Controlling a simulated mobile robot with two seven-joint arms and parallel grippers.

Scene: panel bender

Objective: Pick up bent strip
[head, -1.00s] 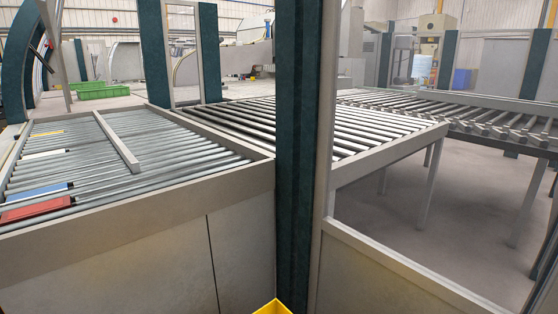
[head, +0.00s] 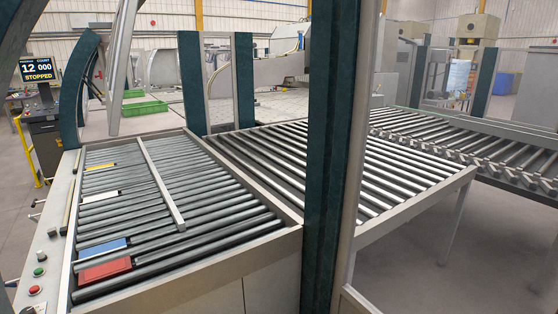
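A long, thin pale metal strip (head: 160,182) lies across the rollers of the near roller table (head: 215,208), running from the far edge toward the middle. I take it to be the bent strip; its bend is too small to make out. Neither of my grippers shows in the head view.
Red (head: 105,269), blue (head: 103,248), white and yellow flat pieces lie along the table's left side. A dark green post (head: 333,150) stands in front, right of the table. A screen reading STOPPED (head: 38,70) stands at far left. More roller conveyor (head: 390,175) extends right.

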